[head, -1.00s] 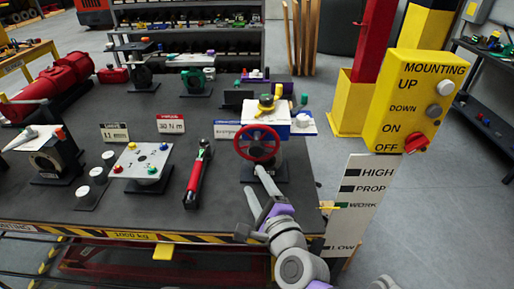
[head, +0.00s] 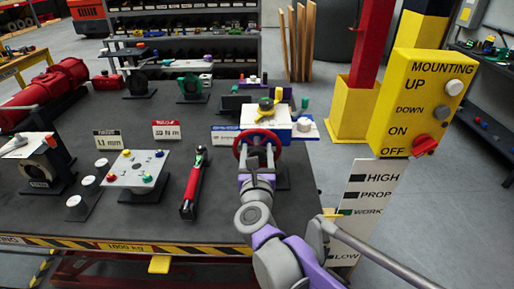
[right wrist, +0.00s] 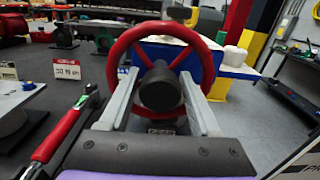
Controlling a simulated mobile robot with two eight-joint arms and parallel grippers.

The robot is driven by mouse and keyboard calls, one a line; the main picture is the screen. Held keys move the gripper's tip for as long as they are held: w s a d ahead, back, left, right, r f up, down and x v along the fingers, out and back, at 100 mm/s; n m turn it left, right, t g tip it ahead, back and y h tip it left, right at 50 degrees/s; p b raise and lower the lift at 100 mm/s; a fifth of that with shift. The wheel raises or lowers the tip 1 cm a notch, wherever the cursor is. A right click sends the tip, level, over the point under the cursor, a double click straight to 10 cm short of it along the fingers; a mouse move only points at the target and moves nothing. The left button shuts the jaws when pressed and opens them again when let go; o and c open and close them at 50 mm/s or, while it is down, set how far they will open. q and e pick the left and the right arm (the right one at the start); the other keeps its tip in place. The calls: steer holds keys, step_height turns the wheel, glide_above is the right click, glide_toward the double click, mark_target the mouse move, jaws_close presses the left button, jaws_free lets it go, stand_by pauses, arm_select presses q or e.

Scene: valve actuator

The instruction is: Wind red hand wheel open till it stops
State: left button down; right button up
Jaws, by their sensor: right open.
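The red hand wheel (head: 240,140) faces me on the front of the valve actuator, which has a white and blue body (head: 284,130) and a yellow top part (head: 266,106). In the right wrist view the red wheel (right wrist: 116,62) is large, with a dark round hub (right wrist: 160,90) at its centre. My right gripper (head: 259,150) is open in front of the wheel. In the right wrist view its two fingers (right wrist: 158,74) lie on either side of the hub, crossing the lower rim. Contact with the wheel cannot be told. My left gripper is not in view.
A red torque wrench (head: 193,185) lies left of the actuator. A plate with coloured knobs (head: 135,168) stands farther left. A yellow control box (head: 420,100) and a label board (head: 365,200) stand at the right. The dark table top (head: 225,215) is bare near its front edge.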

steer(key=shift+w, duration=0.8)
jaws_close()
